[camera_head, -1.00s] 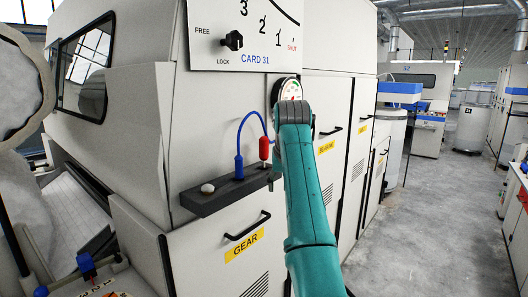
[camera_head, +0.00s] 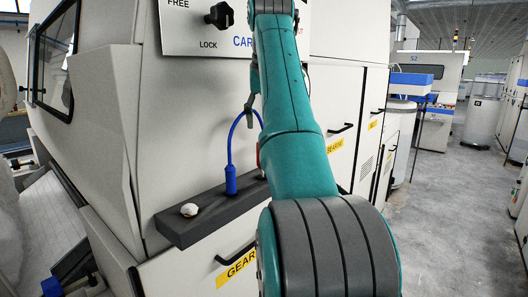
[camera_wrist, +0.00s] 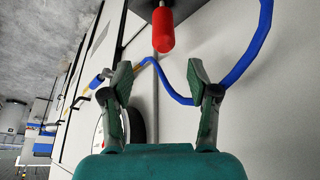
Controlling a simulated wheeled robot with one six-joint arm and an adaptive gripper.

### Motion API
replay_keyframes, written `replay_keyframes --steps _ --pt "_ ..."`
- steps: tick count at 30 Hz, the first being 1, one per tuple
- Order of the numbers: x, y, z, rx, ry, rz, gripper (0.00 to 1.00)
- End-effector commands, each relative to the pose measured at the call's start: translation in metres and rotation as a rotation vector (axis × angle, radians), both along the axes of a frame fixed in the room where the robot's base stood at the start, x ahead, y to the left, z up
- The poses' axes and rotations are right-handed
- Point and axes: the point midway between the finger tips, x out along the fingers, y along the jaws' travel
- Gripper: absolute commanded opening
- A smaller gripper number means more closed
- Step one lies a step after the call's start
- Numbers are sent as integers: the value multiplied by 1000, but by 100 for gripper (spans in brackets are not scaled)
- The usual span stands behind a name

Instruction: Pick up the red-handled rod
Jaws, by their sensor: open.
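The red-handled rod shows its red handle (camera_wrist: 163,30) in the wrist view, with a thin metal pin running into the dark ledge (camera_wrist: 142,4) at the top edge. In the head view only a sliver of red shows beside my arm, which hides the rest. My gripper (camera_wrist: 160,74) is open and empty. Its two fingers point at the handle from either side, with the handle a little beyond the fingertips and roughly centred between them. In the head view one finger (camera_head: 249,107) shows beside my arm.
A blue cable (camera_wrist: 263,30) loops close by the fingertips. A blue plug (camera_head: 231,182) and a pale knob (camera_head: 189,210) stand on the ledge (camera_head: 205,221). The cream machine panel lies close behind; a round gauge (camera_wrist: 108,135) shows by the left finger. Aisle floor (camera_head: 440,220) is clear at right.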

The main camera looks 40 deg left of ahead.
Motion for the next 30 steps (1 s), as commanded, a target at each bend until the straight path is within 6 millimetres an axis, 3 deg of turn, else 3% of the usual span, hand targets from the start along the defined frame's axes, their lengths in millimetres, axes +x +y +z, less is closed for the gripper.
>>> replay_keyframes --steps 10,17,30 --pt "12 11 -42 -2 2 0 60" --pt "15 14 -55 0 0 0 60" --pt "21 23 -102 0 0 0 60"
